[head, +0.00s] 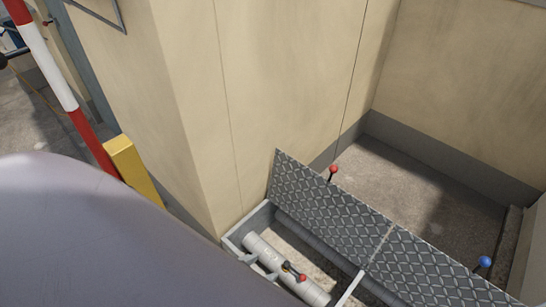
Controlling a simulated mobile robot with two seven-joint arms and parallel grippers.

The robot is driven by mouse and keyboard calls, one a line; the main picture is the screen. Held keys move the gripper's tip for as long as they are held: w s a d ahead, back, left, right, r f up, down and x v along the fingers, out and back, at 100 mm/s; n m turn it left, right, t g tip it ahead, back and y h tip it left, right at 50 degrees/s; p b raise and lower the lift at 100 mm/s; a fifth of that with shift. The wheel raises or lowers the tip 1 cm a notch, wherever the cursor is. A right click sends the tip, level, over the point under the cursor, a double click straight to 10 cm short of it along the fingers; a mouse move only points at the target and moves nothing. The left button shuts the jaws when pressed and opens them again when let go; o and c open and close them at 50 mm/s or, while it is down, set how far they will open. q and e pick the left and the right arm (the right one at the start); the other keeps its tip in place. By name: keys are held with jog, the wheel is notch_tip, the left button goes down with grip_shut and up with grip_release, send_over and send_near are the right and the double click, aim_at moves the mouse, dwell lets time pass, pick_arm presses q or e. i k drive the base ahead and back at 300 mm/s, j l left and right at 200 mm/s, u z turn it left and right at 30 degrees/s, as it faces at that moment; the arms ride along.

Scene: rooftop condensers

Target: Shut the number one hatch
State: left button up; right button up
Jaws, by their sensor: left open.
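Two diamond-plate hatch lids stand raised along the far edge of a floor box (236,237). The left lid (320,207) has a red ball knob (333,170) showing above its top edge. The right lid (425,272) has a blue ball knob (485,262). No number is readable, so I cannot tell which one is number one. My left gripper (260,268) shows only as two pale fingertips, open, over the left part of the box, below the left lid and apart from it. My arm hides the rest of it. My right gripper is not in view.
A pale pipe (262,250) with a dark, red-tipped handle (294,271) lies in the box. A beige wall (285,80) rises behind and left. A yellow post (134,168) and a red-white pole (52,75) stand left. Bare floor (400,170) lies behind the lids.

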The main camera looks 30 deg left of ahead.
aim_at(350, 227)
jog(key=j+u, duration=0.1)
jog(key=u, duration=0.6)
jog(key=k+u, duration=0.35)
jog(key=k, duration=0.15)
jog(key=k+j+u, duration=0.2)
jog(key=k+u, duration=0.15)
jog(key=k, duration=0.15)
